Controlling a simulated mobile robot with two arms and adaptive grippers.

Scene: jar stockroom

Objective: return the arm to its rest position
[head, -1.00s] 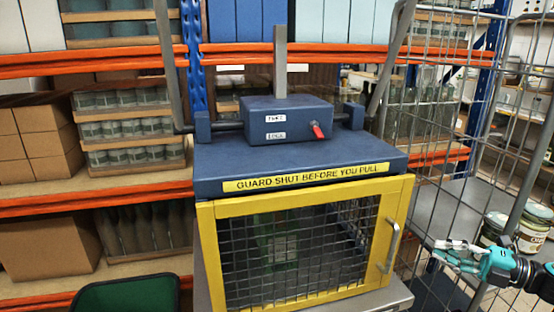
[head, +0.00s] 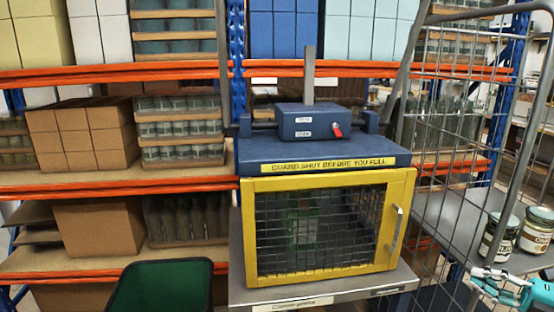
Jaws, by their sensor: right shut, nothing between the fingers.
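My right gripper (head: 492,284) shows at the lower right edge of the head view, in front of the cage trolley's wire side. It is shut and empty, with its teal arm coming in from the right. It is apart from the blue machine (head: 316,150) and its yellow mesh guard (head: 331,178). The guard looks closed, with a dim green shape behind the mesh. My left gripper is not in view.
A wire cage trolley (head: 462,180) stands on the right, with jars (head: 536,230) on its shelf close above my right gripper. A dark green bin (head: 160,288) stands at the lower left. Orange-edged racking (head: 120,188) with boxes and jars fills the back.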

